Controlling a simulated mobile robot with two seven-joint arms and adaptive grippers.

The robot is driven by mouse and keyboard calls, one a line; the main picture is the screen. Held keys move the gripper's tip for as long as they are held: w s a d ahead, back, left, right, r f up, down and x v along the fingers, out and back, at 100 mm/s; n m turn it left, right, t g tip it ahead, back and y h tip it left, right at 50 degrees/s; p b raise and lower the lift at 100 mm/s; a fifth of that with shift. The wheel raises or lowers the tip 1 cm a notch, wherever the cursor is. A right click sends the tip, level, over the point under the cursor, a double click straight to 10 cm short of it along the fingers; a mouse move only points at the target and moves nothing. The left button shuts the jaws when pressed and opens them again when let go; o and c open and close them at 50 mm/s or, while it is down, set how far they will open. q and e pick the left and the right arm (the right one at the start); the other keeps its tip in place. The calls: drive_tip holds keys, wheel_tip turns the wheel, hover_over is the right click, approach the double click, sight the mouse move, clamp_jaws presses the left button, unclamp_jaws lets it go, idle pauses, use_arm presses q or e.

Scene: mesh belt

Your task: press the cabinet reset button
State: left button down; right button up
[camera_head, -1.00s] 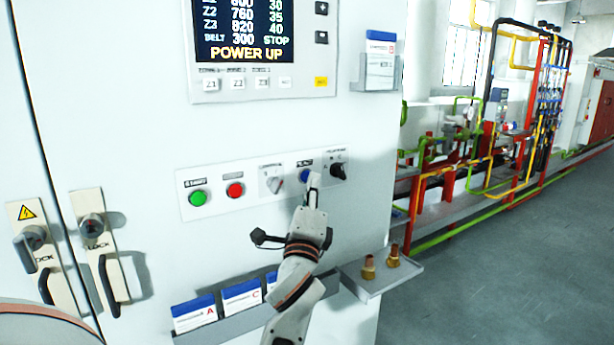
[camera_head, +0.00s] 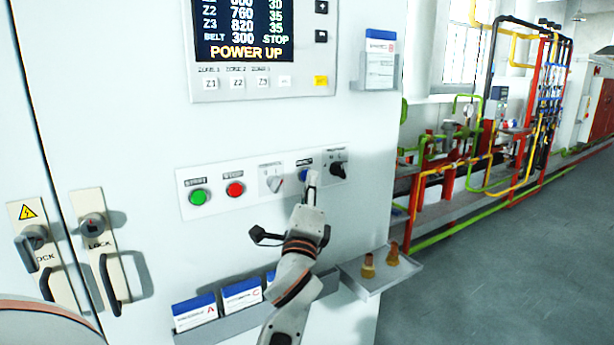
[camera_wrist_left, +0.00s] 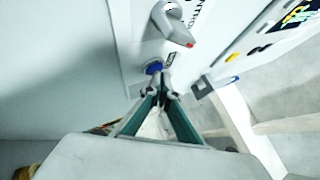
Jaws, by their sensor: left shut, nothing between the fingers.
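The blue button (camera_head: 303,174) sits on the white control strip of the cabinet, between a grey selector switch and a black knob. My left gripper (camera_head: 311,180) is shut and empty, with its fingertips at the blue button, partly covering it. In the left wrist view the blue button (camera_wrist_left: 154,68) shows just past the closed fingertips (camera_wrist_left: 164,76). I cannot tell whether the tips touch it or whether it is pushed in. The button's label is too blurred to read. My right gripper is not in view.
The strip also holds a green button (camera_head: 199,197), a red button (camera_head: 235,189), the grey selector (camera_head: 274,184) and the black knob (camera_head: 339,169). A display (camera_head: 244,32) reads POWER UP. Below are a card rack (camera_head: 235,325) and a small shelf (camera_head: 372,284) with two brass fittings.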

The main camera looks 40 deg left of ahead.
use_arm(q)
drive_tip(key=shift+a, duration=0.2)
idle(0.3)
drive_tip(key=shift+d, duration=0.1)
drive_tip(key=shift+s+d, duration=0.3)
drive_tip(key=shift+d, duration=0.4)
drive_tip(key=shift+s+d+b, duration=0.15)
drive_tip(key=shift+s+d, duration=0.2)
drive_tip(key=shift+d, duration=0.45)
drive_tip(key=shift+s+d+b, duration=0.1)
drive_tip(key=shift+s+d, duration=0.2)
drive_tip(key=shift+d, duration=0.45)
drive_tip(key=shift+s+d+b, duration=0.15)
drive_tip(key=shift+s+d, duration=0.2)
drive_tip(key=shift+d, duration=0.45)
